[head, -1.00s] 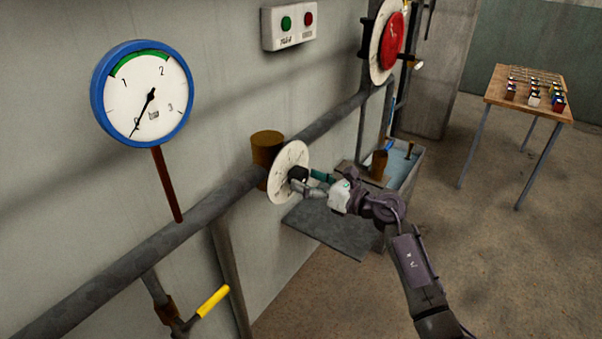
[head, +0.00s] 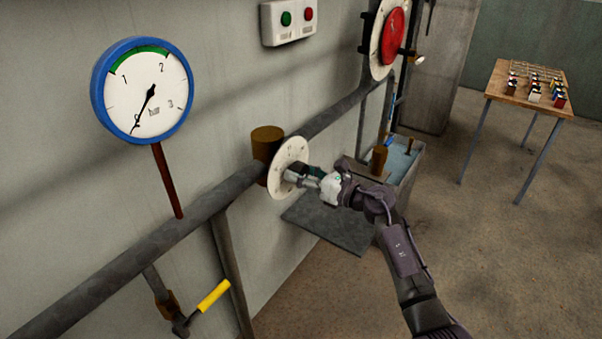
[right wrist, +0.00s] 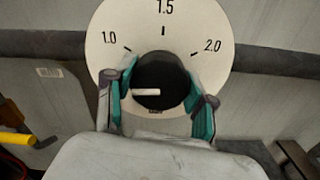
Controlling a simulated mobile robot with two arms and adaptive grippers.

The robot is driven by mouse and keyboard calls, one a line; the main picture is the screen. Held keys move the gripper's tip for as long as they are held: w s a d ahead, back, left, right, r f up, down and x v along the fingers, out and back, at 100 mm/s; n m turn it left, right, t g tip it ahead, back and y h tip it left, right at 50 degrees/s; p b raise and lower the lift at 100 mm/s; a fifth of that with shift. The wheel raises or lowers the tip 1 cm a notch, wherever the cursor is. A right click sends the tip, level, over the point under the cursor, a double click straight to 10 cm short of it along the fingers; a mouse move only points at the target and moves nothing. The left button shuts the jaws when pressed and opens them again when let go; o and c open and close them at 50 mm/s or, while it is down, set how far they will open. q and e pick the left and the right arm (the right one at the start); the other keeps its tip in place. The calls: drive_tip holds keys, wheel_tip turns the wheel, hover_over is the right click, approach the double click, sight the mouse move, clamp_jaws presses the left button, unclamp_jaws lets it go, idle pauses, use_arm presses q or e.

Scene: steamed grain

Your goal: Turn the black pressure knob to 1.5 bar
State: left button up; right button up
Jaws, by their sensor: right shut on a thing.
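The black pressure knob (right wrist: 165,72) sits in the middle of a white round dial (right wrist: 110,45) marked 1.0, 1.5 and 2.0. In the right wrist view its white pointer line (right wrist: 146,92) points left, below the 1.0 mark. My right gripper (right wrist: 160,98) is shut on the knob, one teal finger on each side. In the head view the right gripper (head: 296,175) meets the dial's face (head: 288,155) and largely hides the knob. The blue-rimmed gauge (head: 144,90) has its needle at 0. My left gripper is not in view.
The dial sits on a grey pipe (head: 90,274) along the wall, beside a brown cylinder (head: 266,142). A yellow-handled lever (head: 213,296) is below left. A red wheel (head: 392,36) and a button box (head: 288,20) are above. A table (head: 502,91) stands far right.

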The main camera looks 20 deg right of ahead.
drive_tip(key=m+p, duration=0.2)
drive_tip(key=m, duration=0.1)
drive_tip(key=shift+r+m, duration=0.1)
drive_tip(key=shift+m, duration=0.3)
drive_tip(key=m+p, duration=0.3)
drive_tip(key=m, duration=0.2)
drive_tip(key=shift+p, duration=0.3)
drive_tip(key=m+p, duration=0.2)
drive_tip(key=m, duration=0.3)
drive_tip(key=shift+d+m+p, duration=0.1)
drive_tip(key=shift+m+p, duration=0.3)
drive_tip(key=m+p, duration=0.1)
drive_tip(key=m, duration=0.3)
drive_tip(key=shift+f+p, duration=0.2)
drive_tip(key=shift+p, duration=0.1)
drive_tip(key=o, duration=1.2)
drive_tip(key=shift+c, duration=0.2)
